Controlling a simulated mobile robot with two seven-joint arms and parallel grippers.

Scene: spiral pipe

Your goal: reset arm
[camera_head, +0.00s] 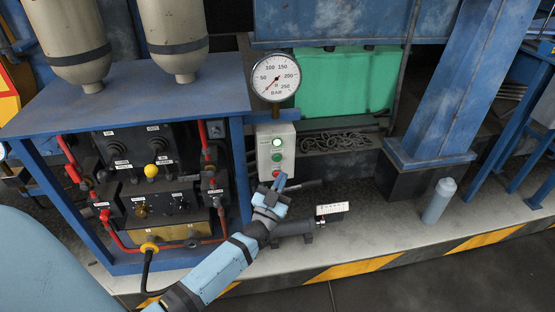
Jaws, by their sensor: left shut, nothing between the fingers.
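My left gripper (278,183) is shut and empty. Its arm comes in from the lower left, and the blue fingertips are just in front of the lower end of the grey button box (263,143). The box has a lit green-white button at the top, a green one below it and a red one (277,174) at the bottom, partly hidden by the fingers. I cannot tell whether the fingertips touch the red button. My right gripper is not in view.
A round pressure gauge (276,77) stands above the box. A blue frame (240,170) with hoses and valves is at the left. A blue column (455,80) and a grey cylinder (438,201) are at the right. The floor in front of the striped edge (355,268) is clear.

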